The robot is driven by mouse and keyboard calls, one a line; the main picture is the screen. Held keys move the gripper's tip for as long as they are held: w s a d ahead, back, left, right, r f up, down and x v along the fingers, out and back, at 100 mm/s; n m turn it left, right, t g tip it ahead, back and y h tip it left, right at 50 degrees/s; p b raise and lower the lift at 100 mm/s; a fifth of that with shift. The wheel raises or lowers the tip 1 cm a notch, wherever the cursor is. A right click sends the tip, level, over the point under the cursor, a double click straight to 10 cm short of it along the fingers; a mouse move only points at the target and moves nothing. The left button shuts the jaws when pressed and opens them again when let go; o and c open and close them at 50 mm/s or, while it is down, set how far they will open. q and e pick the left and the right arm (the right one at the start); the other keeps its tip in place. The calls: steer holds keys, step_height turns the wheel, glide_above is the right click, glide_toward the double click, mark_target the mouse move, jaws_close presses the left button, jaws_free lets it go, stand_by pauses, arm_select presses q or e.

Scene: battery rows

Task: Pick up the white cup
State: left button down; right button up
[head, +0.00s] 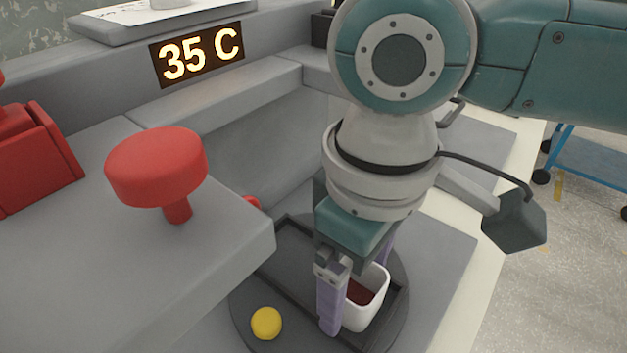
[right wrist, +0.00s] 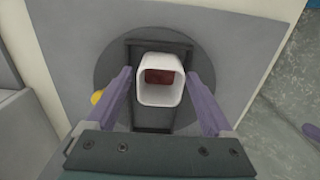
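The white cup (head: 366,300) stands upright on a dark tray with a raised rim (head: 297,243). Something dark red shows inside the cup. My right gripper (head: 352,290) is down at the cup, and its near finger hides part of the cup in the head view. In the right wrist view the cup (right wrist: 161,97) is between the two purple fingers of the right gripper (right wrist: 160,75), with a small gap on each side. The right gripper is open. A purple piece at the right edge of the wrist view may be part of my left gripper.
A yellow ball (head: 266,323) is left of the tray, on a round dark plate (head: 243,309). A large red button (head: 156,167) stands on the grey block at left. A lit sign (head: 197,54) reads 35 C. A blue cart (head: 592,160) is on the floor at right.

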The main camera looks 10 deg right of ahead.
steer(key=shift+r, duration=0.1)
jaws_close()
stand_by(0.4)
